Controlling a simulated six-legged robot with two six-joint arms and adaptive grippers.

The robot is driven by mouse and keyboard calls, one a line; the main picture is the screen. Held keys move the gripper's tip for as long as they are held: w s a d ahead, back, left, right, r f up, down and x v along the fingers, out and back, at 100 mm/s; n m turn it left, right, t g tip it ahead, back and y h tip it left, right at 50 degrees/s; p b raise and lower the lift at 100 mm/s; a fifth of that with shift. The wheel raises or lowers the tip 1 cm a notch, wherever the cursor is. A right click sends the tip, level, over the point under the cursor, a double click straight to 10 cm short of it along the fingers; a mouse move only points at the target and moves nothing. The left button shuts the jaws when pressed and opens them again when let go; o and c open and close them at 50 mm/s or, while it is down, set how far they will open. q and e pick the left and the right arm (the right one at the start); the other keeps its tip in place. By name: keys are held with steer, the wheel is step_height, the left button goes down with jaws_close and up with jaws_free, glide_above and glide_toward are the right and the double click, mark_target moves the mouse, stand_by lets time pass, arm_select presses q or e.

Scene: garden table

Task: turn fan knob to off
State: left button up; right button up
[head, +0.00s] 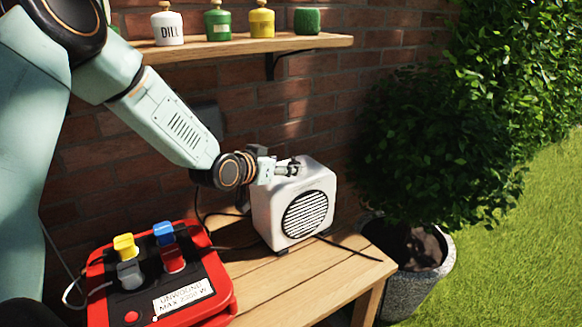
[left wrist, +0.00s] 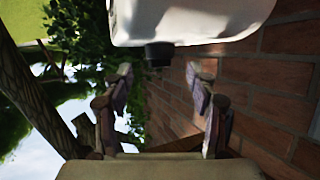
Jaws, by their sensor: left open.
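The white fan (head: 318,178) with a round black grille stands on the wooden table near its right end. My left gripper (head: 292,168) is at the top of the fan. In the left wrist view the gripper (left wrist: 160,82) is open, with its fingers apart and nothing held. The dark knob (left wrist: 158,54) sticks out from the white fan body (left wrist: 190,20), ahead of the gap between the fingertips. I cannot tell whether the fingers touch it. The knob does not show clearly in the head view, and its setting cannot be read. My right gripper is not in view.
A red power box (head: 218,288) with coloured plugs stands on the table (head: 300,292) left of the fan. Cables run across the table. A brick wall (head: 345,110) is behind, with a shelf (head: 240,47) of small containers above. A potted bush (head: 425,285) stands at right.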

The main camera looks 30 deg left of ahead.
arm_select(q)
steer(key=shift+b+x, duration=0.3)
steer(key=shift+x, duration=1.95)
steer(key=shift+c, duration=0.4)
steer(key=shift+d, duration=0.1)
steer(key=c, duration=1.1)
